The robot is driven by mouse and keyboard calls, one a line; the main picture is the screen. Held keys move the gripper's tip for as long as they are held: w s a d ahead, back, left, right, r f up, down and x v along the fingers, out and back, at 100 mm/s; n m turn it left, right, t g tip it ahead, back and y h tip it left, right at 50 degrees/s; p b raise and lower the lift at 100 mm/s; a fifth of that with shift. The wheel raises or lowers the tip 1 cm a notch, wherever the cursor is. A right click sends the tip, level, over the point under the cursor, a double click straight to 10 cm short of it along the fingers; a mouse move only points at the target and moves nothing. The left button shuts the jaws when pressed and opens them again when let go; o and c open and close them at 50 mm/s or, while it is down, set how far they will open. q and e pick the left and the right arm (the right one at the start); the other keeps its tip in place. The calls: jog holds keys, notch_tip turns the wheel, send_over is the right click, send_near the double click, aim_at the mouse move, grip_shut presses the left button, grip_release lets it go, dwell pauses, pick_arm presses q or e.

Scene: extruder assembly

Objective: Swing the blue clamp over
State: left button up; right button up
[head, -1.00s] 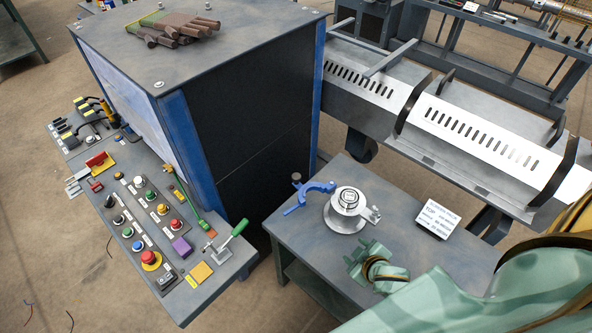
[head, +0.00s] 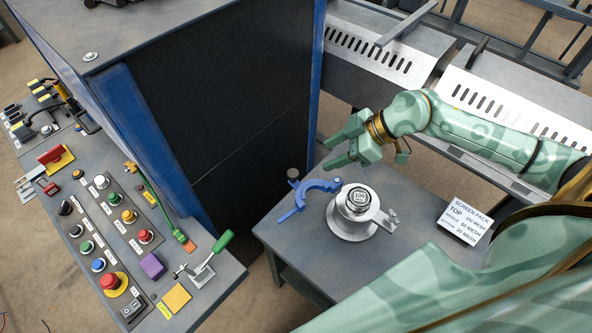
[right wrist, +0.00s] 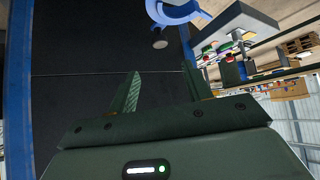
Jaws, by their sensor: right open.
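The blue clamp (head: 309,194) is a curved arm on the small grey table. It stands swung out to the left of the silver round fixture (head: 354,211), its open curve facing the fixture and apart from the stack in the middle. A dark round knob (head: 293,174) is at its back left. The clamp also shows at the top of the right wrist view (right wrist: 174,12). My right gripper (head: 342,148) is open and empty, raised above and behind the clamp, pointing left. Its two fingers (right wrist: 160,92) show apart in the right wrist view. My left gripper is not in view.
A screen pack sign (head: 465,220) stands at the table's right. The tall dark cabinet (head: 240,110) rises behind and left of the table. The control panel (head: 125,235) with buttons and a green-handled lever (head: 205,262) is at the left.

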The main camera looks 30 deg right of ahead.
aim_at(294, 173)
jog(key=b+x, duration=0.4)
jog(key=x, duration=0.7)
jog(key=shift+w+a+f, duration=0.15)
jog(key=shift+a+f, duration=0.05)
jog(key=shift+a, duration=0.05)
grip_shut()
